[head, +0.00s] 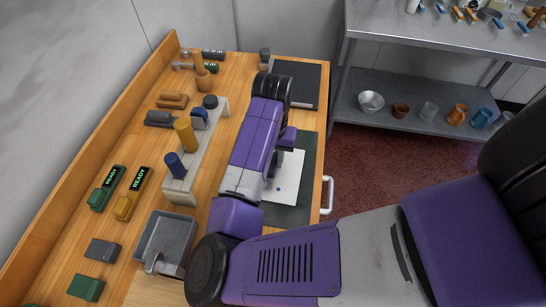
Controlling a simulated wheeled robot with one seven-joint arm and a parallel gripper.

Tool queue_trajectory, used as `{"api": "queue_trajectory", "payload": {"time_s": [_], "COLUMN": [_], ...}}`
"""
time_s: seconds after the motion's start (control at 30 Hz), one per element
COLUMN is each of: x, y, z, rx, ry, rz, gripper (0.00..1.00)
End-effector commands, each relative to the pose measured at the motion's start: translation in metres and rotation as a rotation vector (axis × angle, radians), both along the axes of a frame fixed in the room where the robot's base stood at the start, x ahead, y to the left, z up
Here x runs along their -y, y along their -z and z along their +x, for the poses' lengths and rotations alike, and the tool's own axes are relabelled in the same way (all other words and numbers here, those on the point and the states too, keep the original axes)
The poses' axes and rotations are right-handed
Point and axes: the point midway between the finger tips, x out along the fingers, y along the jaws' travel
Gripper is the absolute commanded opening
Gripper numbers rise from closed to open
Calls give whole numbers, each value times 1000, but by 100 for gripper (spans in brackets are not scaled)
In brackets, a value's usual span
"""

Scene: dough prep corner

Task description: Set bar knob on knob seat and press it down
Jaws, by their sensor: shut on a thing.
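A white plate (291,174) with a small blue spot lies on a dark green mat at the right side of the wooden bench. My arm crosses in front and hides part of the plate. I cannot make out the knob seat for sure; it may be on this plate. My gripper's jaws are hidden behind my purple arm, so neither they nor anything between them shows. I cannot identify the bar knob anywhere in view.
A pale rack (181,196) holds several blue, yellow and dark upright pieces left of my arm. A grey tray (166,237) stands near the front. Two READY devices (131,195) sit at left. A dark slab (307,83) lies at the back right.

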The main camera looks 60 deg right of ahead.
Motion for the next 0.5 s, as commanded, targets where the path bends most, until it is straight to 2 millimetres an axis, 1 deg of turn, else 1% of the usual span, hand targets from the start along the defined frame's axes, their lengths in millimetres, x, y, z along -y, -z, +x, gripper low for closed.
{"api": "queue_trajectory", "payload": {"time_s": [0.5], "x": [0], "y": [13], "z": [0], "rx": [1], "ry": [-1], "rz": [0], "gripper": [0]}}
